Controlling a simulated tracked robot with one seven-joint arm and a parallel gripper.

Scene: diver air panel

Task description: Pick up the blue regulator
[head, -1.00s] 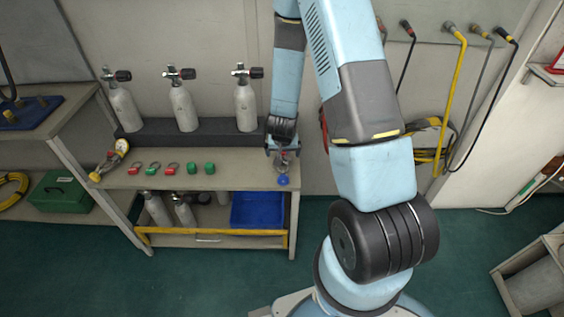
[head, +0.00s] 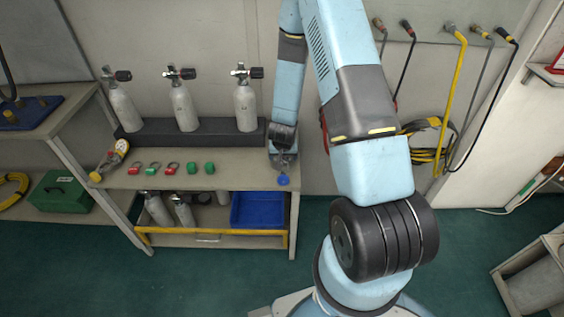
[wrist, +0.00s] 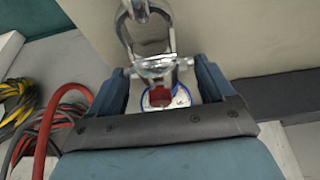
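The blue regulator (head: 283,181) is at the right end of the bench top in the head view, with its blue part showing just below my gripper (head: 283,163). In the wrist view the regulator (wrist: 158,68) is chrome metal, with a loop at the top and a red and blue-rimmed round part (wrist: 166,97) lower down. The two dark fingers of my gripper (wrist: 162,82) stand wide apart, one on each side of it. The crossbar ends lie very close to the fingers; contact is not clear. The regulator's underside is hidden.
The bench top (head: 235,170) holds red and green small fittings (head: 172,168) and a yellow gauge piece (head: 112,160) to the left. Several grey cylinders (head: 184,107) stand in a dark rack behind. A blue bin (head: 258,211) sits on the shelf below.

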